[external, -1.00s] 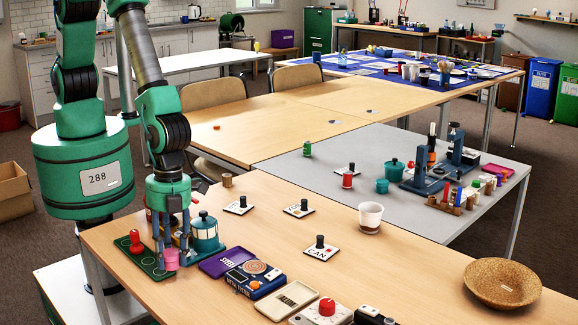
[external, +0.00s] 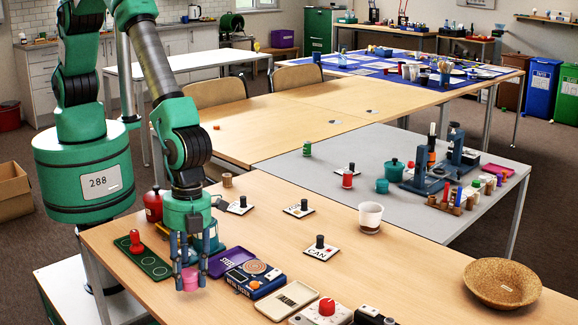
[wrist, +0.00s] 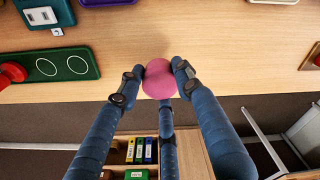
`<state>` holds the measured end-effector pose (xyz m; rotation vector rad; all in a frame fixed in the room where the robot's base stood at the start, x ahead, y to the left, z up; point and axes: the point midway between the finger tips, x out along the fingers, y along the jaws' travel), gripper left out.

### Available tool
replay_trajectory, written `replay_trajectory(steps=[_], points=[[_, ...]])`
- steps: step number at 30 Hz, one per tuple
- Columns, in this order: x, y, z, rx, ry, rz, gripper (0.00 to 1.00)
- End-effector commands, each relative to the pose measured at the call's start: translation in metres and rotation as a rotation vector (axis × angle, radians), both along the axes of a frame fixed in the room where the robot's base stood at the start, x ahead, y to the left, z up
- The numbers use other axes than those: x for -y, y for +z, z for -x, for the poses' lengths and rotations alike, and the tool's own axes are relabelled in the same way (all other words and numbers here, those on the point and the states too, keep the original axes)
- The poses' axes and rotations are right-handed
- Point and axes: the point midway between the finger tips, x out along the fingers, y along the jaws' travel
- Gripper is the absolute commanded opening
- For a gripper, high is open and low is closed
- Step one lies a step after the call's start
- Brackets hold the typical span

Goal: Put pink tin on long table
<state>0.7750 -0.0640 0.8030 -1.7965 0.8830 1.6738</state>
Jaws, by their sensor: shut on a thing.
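The pink tin (external: 189,280) is between the fingertips of my gripper (external: 187,268), which is shut on it. It also shows in the wrist view (wrist: 158,80), gripped from its sides by the dark blue fingers (wrist: 158,73). The tin is over the near wooden table (external: 400,265), close to its front left edge. I cannot tell whether its underside touches the wood. The green board (external: 157,268) with white ovals is just left of the tin.
A purple tray (external: 230,262) and a blue device (external: 256,279) are to the right of my gripper. A red knob (external: 136,241) stands on the green board. A white cup (external: 370,217) and a woven bowl (external: 502,283) stand farther right, with bare wood between them.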

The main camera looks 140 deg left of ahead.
Motion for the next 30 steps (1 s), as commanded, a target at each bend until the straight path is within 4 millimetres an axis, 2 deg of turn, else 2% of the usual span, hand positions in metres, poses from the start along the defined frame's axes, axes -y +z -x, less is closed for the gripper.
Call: replay_trajectory(steps=[9, 24, 25, 27, 28, 30], points=[[0.0, -0.032, 0.001, -0.001, 0.0, 0.0, 0.08], [0.0, -0.037, 0.0, 0.0, 0.0, 0.0, 0.08], [0.0, -0.037, 0.0, 0.0, 0.0, 0.0, 0.36], [0.0, -0.037, 0.0, 0.0, 0.0, 0.0, 0.5], [0.0, -0.037, 0.0, 0.0, 0.0, 0.0, 0.53], [0.0, -0.037, 0.0, 0.0, 0.0, 0.0, 0.53]])
